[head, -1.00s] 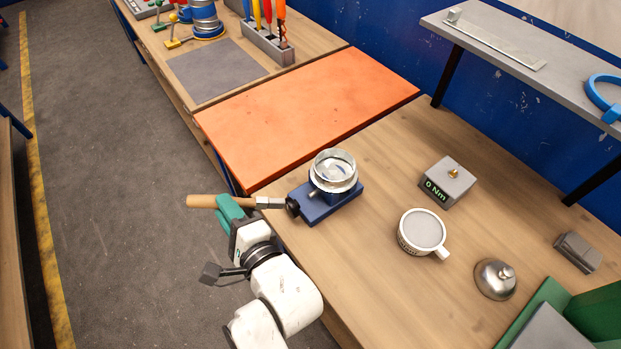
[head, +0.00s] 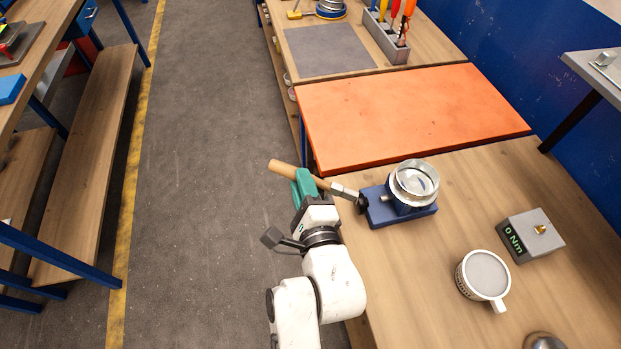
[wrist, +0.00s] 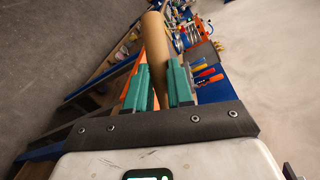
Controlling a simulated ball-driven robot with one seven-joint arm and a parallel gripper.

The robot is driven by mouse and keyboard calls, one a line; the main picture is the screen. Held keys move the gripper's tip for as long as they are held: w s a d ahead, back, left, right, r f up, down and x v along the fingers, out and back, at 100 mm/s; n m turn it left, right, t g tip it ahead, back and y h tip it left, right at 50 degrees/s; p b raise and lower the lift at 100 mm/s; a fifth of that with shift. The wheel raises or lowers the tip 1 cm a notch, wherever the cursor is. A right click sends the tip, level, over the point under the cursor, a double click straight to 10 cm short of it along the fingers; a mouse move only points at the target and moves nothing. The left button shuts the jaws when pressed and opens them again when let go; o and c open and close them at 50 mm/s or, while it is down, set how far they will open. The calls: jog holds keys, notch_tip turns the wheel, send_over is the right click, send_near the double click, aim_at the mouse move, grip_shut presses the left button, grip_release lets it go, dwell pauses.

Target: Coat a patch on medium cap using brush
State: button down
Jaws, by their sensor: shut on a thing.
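My gripper (head: 305,188), with green fingers, is shut on the brush around its wooden handle (head: 283,169). The handle also shows between the fingers in the wrist view (wrist: 156,50). The brush's metal ferrule (head: 345,192) and dark tip point right, close to the left end of a blue holder (head: 385,216). I cannot tell whether the tip touches the holder. A round silver, glassy piece (head: 415,183), which looks like the medium cap, sits on top of the holder. The brush tip is apart from it.
The wooden bench (head: 400,262) carries a white mug (head: 483,274) and a grey box reading 0 Nm (head: 530,236). An orange table (head: 410,115) stands behind. A tool rack (head: 387,38) is farther back. Open floor (head: 205,200) lies left, with shelving (head: 85,165) beyond.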

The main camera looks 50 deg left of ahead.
jog(key=shift+w+d+f+b, duration=0.1)
jog(key=shift+w+d+b, duration=0.15)
jog(key=shift+w+b, duration=0.45)
jog(key=shift+w+d+f+b, duration=0.1)
jog(key=shift+w+d+b, duration=0.15)
jog(key=shift+w+b, duration=0.45)
jog(key=shift+w+d+r+b, duration=0.1)
jog(key=shift+w+d+b, duration=0.2)
jog(key=shift+w+b, duration=0.35)
jog(key=shift+w+d+r+b, duration=0.1)
jog(key=shift+w+d+b, duration=0.2)
jog(key=shift+w, duration=0.6)
jog(key=shift+w+d+b, duration=0.25)
jog(key=shift+w+b, duration=0.25)
jog(key=shift+w, duration=0.3)
jog(key=shift+w+d+b, duration=0.25)
jog(key=shift+w+b, duration=0.05)
jog(key=shift+w, duration=0.6)
jog(key=f+b, duration=0.2)
jog(key=f, duration=0.2)
jog(key=shift+s+f, duration=0.2)
jog(key=shift+p, duration=0.3)
notch_tip(320, 180, up, 4)
jog(key=p, duration=0.4)
jog(key=shift+s+r, duration=0.1)
jog(key=shift+r, duration=0.05)
